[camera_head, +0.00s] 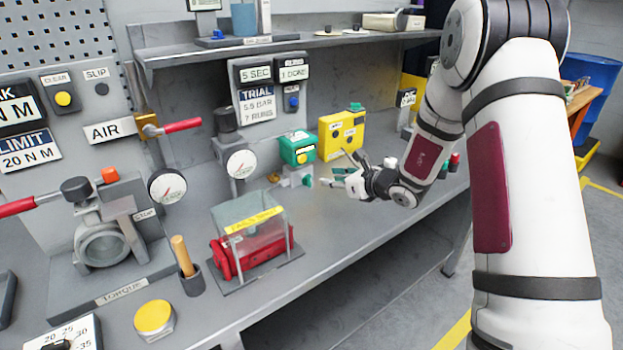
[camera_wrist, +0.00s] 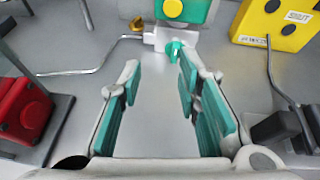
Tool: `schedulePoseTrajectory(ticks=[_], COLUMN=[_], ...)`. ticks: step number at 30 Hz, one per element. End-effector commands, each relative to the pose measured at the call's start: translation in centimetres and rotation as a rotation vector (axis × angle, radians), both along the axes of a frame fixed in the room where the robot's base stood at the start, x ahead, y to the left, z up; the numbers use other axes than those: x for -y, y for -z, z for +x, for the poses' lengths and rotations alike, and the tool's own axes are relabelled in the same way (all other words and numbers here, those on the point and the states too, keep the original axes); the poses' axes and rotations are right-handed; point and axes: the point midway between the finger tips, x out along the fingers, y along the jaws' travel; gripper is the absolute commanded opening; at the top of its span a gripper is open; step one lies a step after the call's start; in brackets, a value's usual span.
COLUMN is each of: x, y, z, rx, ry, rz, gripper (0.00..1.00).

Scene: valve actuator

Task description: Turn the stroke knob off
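No label reading "stroke" is legible, so I cannot tell which knob is the stroke knob. A yellow box (camera_head: 341,134) with small black round parts stands at the back of the bench; it also shows at the top right of the wrist view (camera_wrist: 270,28). Left of it is a green box (camera_head: 297,148) with a yellow button (camera_wrist: 173,9). A small green knob (camera_wrist: 175,48) sits on a pale fitting (camera_wrist: 158,38) below the green box. My gripper (camera_head: 346,178) is open and empty, low over the bench. In the wrist view its teal-padded fingers (camera_wrist: 158,78) are apart, with the knob just beyond the right fingertip.
A red part under a clear cover (camera_head: 252,245) stands front left of my gripper. A bent metal tube (camera_wrist: 90,70) runs left from the fitting. A cable (camera_wrist: 282,75) hangs from the yellow box, near dark blocks (camera_wrist: 275,130). Bare bench lies between my fingers.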

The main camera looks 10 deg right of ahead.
Motion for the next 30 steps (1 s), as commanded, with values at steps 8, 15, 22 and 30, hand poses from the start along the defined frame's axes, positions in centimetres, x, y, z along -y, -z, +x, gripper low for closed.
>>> schedulePoseTrajectory(ticks=[8, 15, 22, 30], x=[1.8, 0.3, -1.4, -2.6], y=[2.7, 4.1, 5.9, 7.2], z=[1.5, 4.8, 8.6, 11.8], rx=[-0.029, -0.029, -0.028, -0.028], ry=[0.097, 0.093, 0.093, 0.094], rz=[0.055, 0.053, 0.052, 0.052], gripper=[0.31, 0.31, 0.31, 0.31])
